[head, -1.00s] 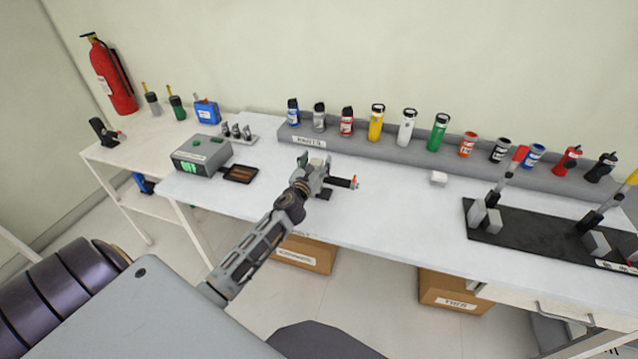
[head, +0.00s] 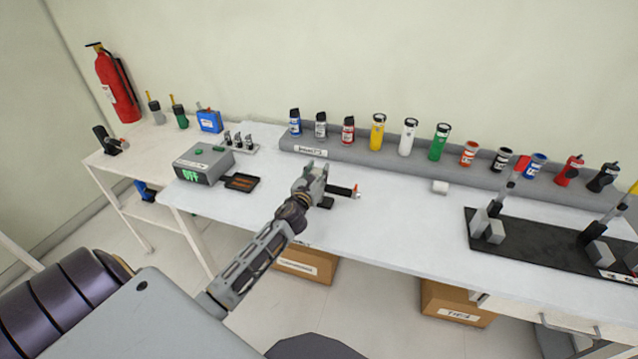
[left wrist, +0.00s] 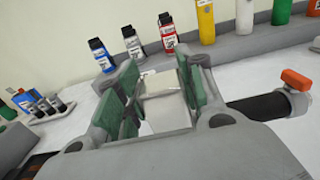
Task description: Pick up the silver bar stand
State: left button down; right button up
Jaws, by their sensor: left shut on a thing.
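My left gripper (head: 313,172) is over the middle of the white table, shut on a silver piece that I take to be the silver bar stand. In the left wrist view, the silver bar stand (left wrist: 165,103) is a pale metal block between the green pads of the left gripper (left wrist: 158,88). The gripper hides most of it in the head view. My right gripper is not in view.
A grey rack (head: 400,163) with several bottles and cans runs along the back. A grey box with a green display (head: 204,165) and a dark tray (head: 242,182) lie left. A black fixture (head: 545,243) stands right. The table (head: 400,215) right of the gripper is mostly clear.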

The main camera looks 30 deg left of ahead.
pick_arm(q)
jog(key=shift+r, duration=0.2)
jog(key=shift+r+p, duration=0.3)
jog(key=shift+r, duration=0.75)
notch_tip(320, 180, up, 5)
jog(key=shift+r+p, duration=0.15)
jog(key=shift+p, duration=0.4)
jog(key=shift+r, duration=1.2)
